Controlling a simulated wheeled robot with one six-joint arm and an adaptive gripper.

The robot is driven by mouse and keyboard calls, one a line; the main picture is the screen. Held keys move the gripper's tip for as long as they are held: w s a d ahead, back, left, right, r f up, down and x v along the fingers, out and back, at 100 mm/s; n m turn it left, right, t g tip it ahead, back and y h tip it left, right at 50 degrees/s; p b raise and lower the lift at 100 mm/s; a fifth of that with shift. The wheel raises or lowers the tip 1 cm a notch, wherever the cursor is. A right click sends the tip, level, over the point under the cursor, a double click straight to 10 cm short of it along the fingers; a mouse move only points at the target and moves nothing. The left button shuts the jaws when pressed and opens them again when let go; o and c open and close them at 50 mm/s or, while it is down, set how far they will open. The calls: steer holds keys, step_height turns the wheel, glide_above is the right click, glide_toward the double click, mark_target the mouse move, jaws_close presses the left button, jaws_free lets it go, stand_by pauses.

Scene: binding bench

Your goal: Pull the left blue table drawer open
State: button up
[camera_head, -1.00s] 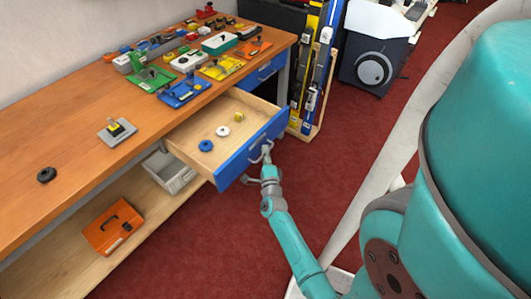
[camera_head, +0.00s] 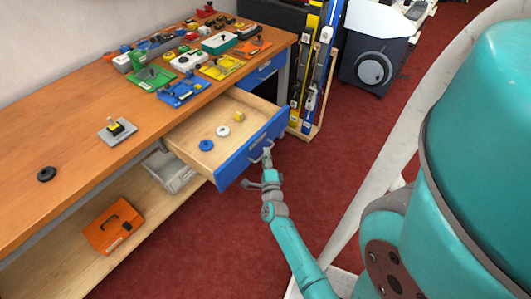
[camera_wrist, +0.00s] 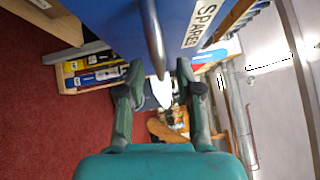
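The blue-fronted drawer (camera_head: 240,163) stands pulled well out of the wooden bench, its pale inside showing. It holds a blue ring (camera_head: 206,145), a white ring (camera_head: 223,131) and a small yellow piece (camera_head: 238,117). Its grey handle (camera_head: 262,151) is on the front; in the wrist view the handle (camera_wrist: 152,35) is a bar beside a "SPARES" label (camera_wrist: 203,22). My gripper (camera_head: 265,168) is just in front of the handle. In the wrist view my gripper (camera_wrist: 158,75) has its fingers spread, with the bar's end between them and no finger visibly touching it.
Another blue drawer front (camera_head: 263,72) is shut farther along the bench (camera_head: 75,122). An orange case (camera_head: 113,226) and a grey bin (camera_head: 170,172) are on the lower shelf. A rack of levels (camera_head: 312,75) stands beyond. Red floor is clear in front.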

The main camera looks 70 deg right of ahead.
steer(key=v, duration=1)
steer(key=s+a+r+n+t+y, duration=0.2)
steer(key=s+a+n+t+y, duration=0.15)
steer(key=a+n, duration=0.5)
steer(key=s+a+r+n+t+y, duration=0.2)
steer(key=a+r+n+y, duration=0.3)
steer(key=a, duration=0.7)
steer(key=s+a+r+n+y, duration=0.8)
steer(key=s+a+r+n, duration=0.2)
steer(key=n, duration=0.8)
steer(key=s+a, duration=0.1)
steer(key=a, duration=0.1)
steer(key=shift+s+a+r+g, duration=0.15)
steer(key=shift+s+a+g, duration=0.15)
steer(key=shift+s+g, duration=0.1)
